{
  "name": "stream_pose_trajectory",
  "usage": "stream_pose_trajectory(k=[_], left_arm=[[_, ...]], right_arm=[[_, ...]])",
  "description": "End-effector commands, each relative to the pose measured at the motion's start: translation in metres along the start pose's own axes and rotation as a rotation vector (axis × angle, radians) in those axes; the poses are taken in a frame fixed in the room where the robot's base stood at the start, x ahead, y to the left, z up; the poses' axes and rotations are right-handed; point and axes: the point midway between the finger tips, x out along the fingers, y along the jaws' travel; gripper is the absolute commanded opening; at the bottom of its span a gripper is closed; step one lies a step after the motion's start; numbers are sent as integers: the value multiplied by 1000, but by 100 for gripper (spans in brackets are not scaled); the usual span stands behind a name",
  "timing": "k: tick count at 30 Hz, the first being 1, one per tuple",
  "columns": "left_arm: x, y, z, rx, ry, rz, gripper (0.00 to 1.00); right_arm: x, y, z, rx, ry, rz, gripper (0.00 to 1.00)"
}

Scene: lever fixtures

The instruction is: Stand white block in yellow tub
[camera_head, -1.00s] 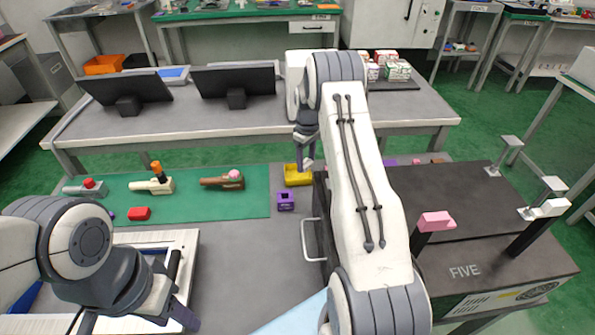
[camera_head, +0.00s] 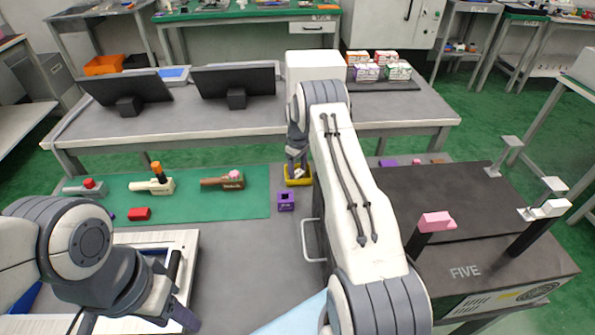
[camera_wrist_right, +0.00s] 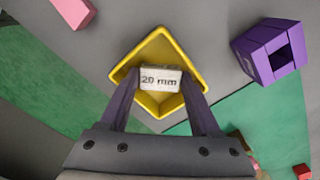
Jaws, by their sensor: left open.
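The white block (camera_wrist_right: 161,78), marked "20 mm", is between the fingers of my right gripper (camera_wrist_right: 160,82), which is shut on it. In the wrist view the block overlaps the middle of the yellow tub (camera_wrist_right: 155,45). In the head view my right gripper (camera_head: 297,168) reaches down at the yellow tub (camera_head: 291,183), with a bit of white showing at its fingertips. I cannot tell whether the block touches the tub floor. My left gripper (camera_head: 188,312) is open and empty at the lower left, over the white-framed tray (camera_head: 187,243).
A purple container (camera_head: 286,201) stands just in front of the tub. A green mat (camera_head: 225,206) to the left bears a red block (camera_head: 139,214) and several lever pieces. A dark box (camera_head: 470,255) marked "FIVE" stands to the right. The grey table in front is clear.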

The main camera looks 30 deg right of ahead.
Motion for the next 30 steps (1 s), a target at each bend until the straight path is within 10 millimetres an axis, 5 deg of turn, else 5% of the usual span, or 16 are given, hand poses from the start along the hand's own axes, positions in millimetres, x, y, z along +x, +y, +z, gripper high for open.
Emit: stream_pose_trajectory(k=[13, 30], left_arm=[[-2, 0, 0, 0, 0, 0, 50], [-2, 0, 0, 0, 0, 0, 50]], right_arm=[[-9, 0, 0, 0, 1, 1, 74], [-113, 0, 0, 0, 1, 1, 74]])
